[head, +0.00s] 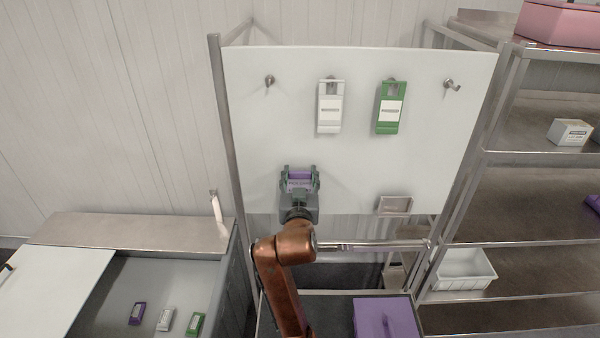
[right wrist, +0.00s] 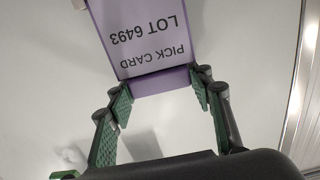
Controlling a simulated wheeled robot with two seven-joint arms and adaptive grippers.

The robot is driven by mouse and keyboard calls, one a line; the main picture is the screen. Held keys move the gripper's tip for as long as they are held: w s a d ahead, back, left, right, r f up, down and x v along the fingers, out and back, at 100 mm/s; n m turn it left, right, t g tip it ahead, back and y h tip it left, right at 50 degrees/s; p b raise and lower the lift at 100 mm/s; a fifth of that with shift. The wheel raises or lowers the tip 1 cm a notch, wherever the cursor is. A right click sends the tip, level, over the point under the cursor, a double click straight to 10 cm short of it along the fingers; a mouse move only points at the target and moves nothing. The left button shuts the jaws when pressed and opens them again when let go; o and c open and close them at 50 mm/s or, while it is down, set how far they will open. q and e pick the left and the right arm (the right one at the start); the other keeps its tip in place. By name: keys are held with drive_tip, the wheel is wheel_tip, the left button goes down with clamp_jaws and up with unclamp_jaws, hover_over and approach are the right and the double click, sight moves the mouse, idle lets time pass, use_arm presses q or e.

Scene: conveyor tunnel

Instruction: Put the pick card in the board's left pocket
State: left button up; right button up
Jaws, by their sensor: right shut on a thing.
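The purple pick card with its white label (head: 300,176) is held in my right gripper (head: 299,184), in front of the lower left part of the white board (head: 250,130). In the right wrist view the card (right wrist: 148,42) reads "PICK CARD LOT 6493" upside down, and the fingers of my right gripper (right wrist: 161,94) are shut at its two sides. A metal pocket (head: 395,205) sits at the board's lower right. The left pocket cannot be made out; my gripper and arm cover that area. My left gripper is not in view.
A white tool (head: 330,108) and a green tool (head: 389,108) hang on the board between two bare hooks. A purple box (head: 386,318) stands below at the right. Small cases lie in an open bin at lower left. Metal shelves (head: 540,160) stand on the right.

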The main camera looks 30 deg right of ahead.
sight(300, 185)
drive_tip(key=shift+f+b, duration=1.3)
drive_tip(key=shift+f, duration=0.85)
drive_tip(key=o, duration=1.8)
drive_tip(key=shift+r, duration=0.1)
drive_tip(key=shift+c, duration=0.2)
wheel_tip(300, 185, up, 10)
